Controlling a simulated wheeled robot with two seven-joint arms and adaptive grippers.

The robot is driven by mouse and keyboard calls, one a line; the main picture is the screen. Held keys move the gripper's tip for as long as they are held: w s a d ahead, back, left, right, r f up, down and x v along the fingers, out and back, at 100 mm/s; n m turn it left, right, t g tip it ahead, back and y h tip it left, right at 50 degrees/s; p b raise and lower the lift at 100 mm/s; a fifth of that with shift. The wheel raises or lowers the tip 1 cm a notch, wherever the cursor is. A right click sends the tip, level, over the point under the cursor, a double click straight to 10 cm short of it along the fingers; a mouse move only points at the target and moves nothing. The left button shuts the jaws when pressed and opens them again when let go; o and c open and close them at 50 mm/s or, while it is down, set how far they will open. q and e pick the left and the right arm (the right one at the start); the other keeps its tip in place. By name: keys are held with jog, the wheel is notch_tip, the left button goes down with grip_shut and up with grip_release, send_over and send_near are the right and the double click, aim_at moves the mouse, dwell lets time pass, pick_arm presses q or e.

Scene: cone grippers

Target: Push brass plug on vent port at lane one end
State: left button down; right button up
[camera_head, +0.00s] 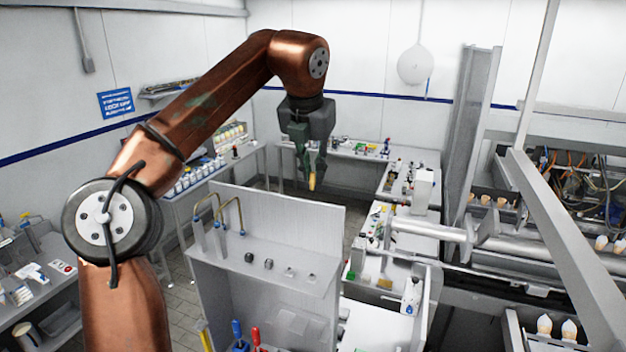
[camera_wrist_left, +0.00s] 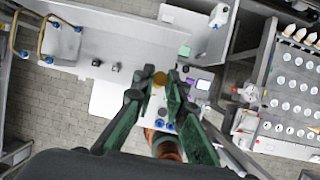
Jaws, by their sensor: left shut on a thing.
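My left gripper (camera_head: 312,176) points down above and behind the grey stand, shut on the brass plug (camera_head: 312,183). In the left wrist view the plug (camera_wrist_left: 160,78) shows as a small yellow-brown piece between the green fingertips (camera_wrist_left: 160,86). The plug is held in the air, apart from the stand. The stand's ledge (camera_head: 222,262) carries a row of small fittings: two dark ones (camera_head: 249,257) and two pale ones (camera_head: 290,271). I cannot tell which is the vent port at lane one end. My right gripper is not in view.
Two bent brass tubes (camera_head: 232,204) rise at the ledge's left end. The stand's tall back panel (camera_head: 300,215) rises behind the fittings. Red and blue handled items (camera_head: 256,338) stand below. A bench with small parts (camera_head: 410,232) and a thick horizontal pipe (camera_head: 425,230) lie to the right.

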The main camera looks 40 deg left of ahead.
aim_at(313, 174)
pick_arm(q)
jog(key=shift+r+p, duration=0.5)
jog(key=shift+r, duration=0.35)
jog(key=shift+r+p, duration=1.15)
jog(key=shift+p, duration=0.15)
jog(key=shift+r, duration=0.1)
jog(key=shift+w+d+r, duration=0.1)
jog(key=shift+r, duration=0.95)
jog(key=shift+s+a+f, duration=0.1)
jog(key=shift+s+a, duration=0.1)
